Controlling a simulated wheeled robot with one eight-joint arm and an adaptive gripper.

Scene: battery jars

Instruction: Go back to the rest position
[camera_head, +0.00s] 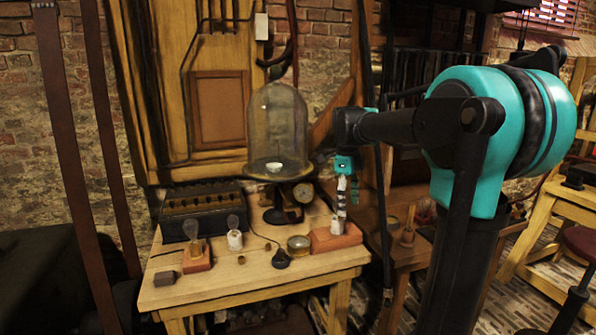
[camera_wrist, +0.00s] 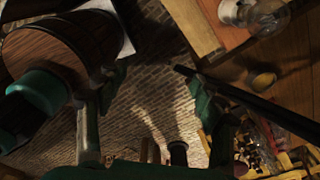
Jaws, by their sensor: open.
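My gripper (camera_head: 347,188) hangs from the end of my arm at the right part of the wooden table (camera_head: 250,287), in front of the background in the head view. In that view it is small, and its height over the table is hard to tell. The wrist view shows its two green fingers spread apart, with my gripper (camera_wrist: 151,82) empty and brick floor visible between them. A pale, dark-banded upright piece (camera_head: 341,197) shows just below the wrist, over a reddish block (camera_head: 335,238); whether it touches the gripper cannot be told.
A glass bell jar (camera_head: 278,120) stands at the table's back. A dark compartmented box (camera_head: 204,205) is at back left. A second wooden table (camera_head: 405,255) is to the right.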

